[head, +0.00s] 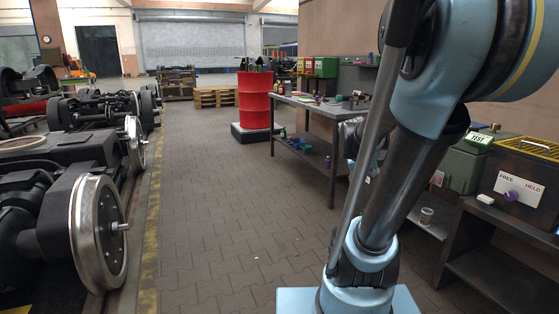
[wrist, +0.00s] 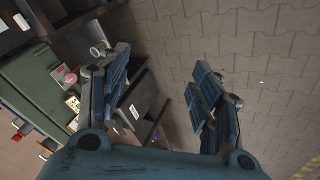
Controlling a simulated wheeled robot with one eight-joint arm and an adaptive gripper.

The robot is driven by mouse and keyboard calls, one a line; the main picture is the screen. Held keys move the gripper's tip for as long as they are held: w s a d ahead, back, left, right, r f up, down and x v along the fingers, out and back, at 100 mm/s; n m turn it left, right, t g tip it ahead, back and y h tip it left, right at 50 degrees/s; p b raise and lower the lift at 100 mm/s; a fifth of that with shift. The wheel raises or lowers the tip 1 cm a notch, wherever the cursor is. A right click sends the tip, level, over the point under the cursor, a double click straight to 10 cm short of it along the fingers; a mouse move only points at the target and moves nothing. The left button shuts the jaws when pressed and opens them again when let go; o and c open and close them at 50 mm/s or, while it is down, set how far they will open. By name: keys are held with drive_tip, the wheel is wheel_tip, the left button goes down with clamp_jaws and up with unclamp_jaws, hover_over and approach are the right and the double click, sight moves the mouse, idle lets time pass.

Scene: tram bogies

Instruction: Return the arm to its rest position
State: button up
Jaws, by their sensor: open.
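My gripper (wrist: 160,95) shows in the wrist view with its two ribbed blue fingers wide apart. It is open, and nothing is between the fingers. Below the fingers I see the paved floor, a dark bench and a green box (wrist: 40,85). In the head view my arm (head: 400,180) rises from its light blue base at the lower middle and reaches up and out of the picture at the top right. Part of the gripper may show behind the arm, but the arm hides most of that spot.
A workbench (head: 312,122) with small parts stands behind my arm. A dark box marked FREE and HELD (head: 520,185) is at the right. A red drum (head: 255,100) stands farther back. Wheelsets (head: 100,235) line the left. The paved floor (head: 225,225) between is clear.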

drive_tip(key=s+a+f+y, duration=0.2)
drive_tip(key=s+a+f, duration=0.1)
drive_tip(key=s+a, duration=0.3)
drive_tip(key=s+a+f+n+g+y, duration=0.1)
drive_tip(key=s+a+f+y, duration=0.1)
drive_tip(key=s+a, duration=0.3)
drive_tip(key=s+f, duration=0.1)
drive_tip(key=s, duration=0.3)
drive_tip(key=shift+s+a+f+y, duration=0.3)
drive_tip(key=shift+s+a+f, duration=0.05)
drive_tip(key=shift+w+f+g, duration=0.2)
drive_tip(key=shift+w+g, duration=0.1)
drive_tip(key=shift+w, duration=0.2)
